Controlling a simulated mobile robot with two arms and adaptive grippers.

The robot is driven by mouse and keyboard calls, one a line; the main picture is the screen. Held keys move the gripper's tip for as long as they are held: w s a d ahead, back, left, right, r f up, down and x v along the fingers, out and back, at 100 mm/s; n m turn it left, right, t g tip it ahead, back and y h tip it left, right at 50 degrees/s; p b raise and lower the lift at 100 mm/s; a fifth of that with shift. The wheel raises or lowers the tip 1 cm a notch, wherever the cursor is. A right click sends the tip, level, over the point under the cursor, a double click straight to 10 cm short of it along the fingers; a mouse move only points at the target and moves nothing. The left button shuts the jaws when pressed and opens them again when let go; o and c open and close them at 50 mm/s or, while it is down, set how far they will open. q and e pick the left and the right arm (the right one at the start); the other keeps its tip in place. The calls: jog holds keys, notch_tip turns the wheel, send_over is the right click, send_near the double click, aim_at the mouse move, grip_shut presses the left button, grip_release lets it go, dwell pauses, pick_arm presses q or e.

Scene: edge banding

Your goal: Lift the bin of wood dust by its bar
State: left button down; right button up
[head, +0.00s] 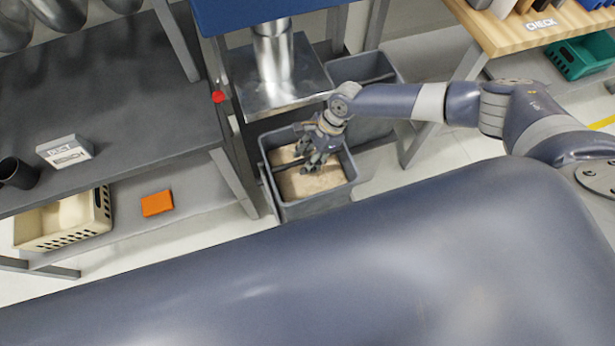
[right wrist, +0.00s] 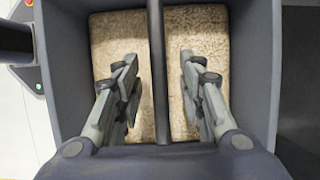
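The grey bin (head: 318,205) of tan wood dust (head: 310,182) stands on the floor below the metal chute. In the right wrist view the bin (right wrist: 258,75) fills most of the picture, with the dust (right wrist: 118,40) in it. A dark bar (right wrist: 156,65) runs across the bin. My right gripper (head: 312,165) is over the bin. In the right wrist view its fingers (right wrist: 157,65) are apart, one on each side of the bar, with a gap to it on both sides. My left gripper is not in view.
A second grey bin (head: 360,68) stands behind, near the metal chute (head: 275,75). A dark shelf (head: 110,95) is at left, with a cream basket (head: 65,220) and an orange box (head: 157,203) below. A wooden bench (head: 510,32) is at upper right. My own body covers the lower picture.

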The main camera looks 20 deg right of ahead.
jog(key=shift+f, duration=0.15)
dwell(0.3)
grip_shut()
jog(key=shift+w+a, duration=0.1)
